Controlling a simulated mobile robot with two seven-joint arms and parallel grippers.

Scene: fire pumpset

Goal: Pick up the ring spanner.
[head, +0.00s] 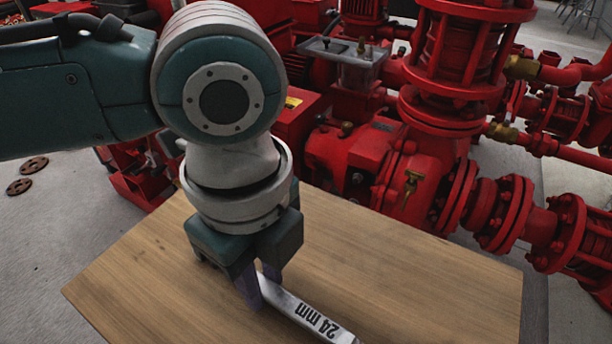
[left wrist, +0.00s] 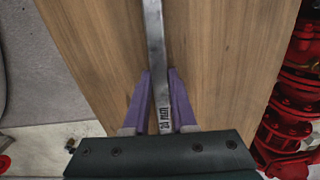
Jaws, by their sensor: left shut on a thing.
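The ring spanner (head: 305,314) is a flat silver bar marked "24 mm". In the head view it runs from between my left fingers to the lower right, where the bottom edge of the picture cuts it off. My left gripper (head: 259,288) points down over the table and is shut on the spanner. In the left wrist view the purple fingers of the left gripper (left wrist: 160,88) lie on both sides of the spanner (left wrist: 154,45), which runs out past the top edge. Its ring ends are not clearly seen. I cannot tell whether it touches the table. My right gripper is not in view.
The wooden table top (head: 420,275) is otherwise bare where it shows. Red pump machinery (head: 400,170) with flanged pipes stands close behind and right of the table. Two brown discs (head: 27,176) lie on the grey floor at the left.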

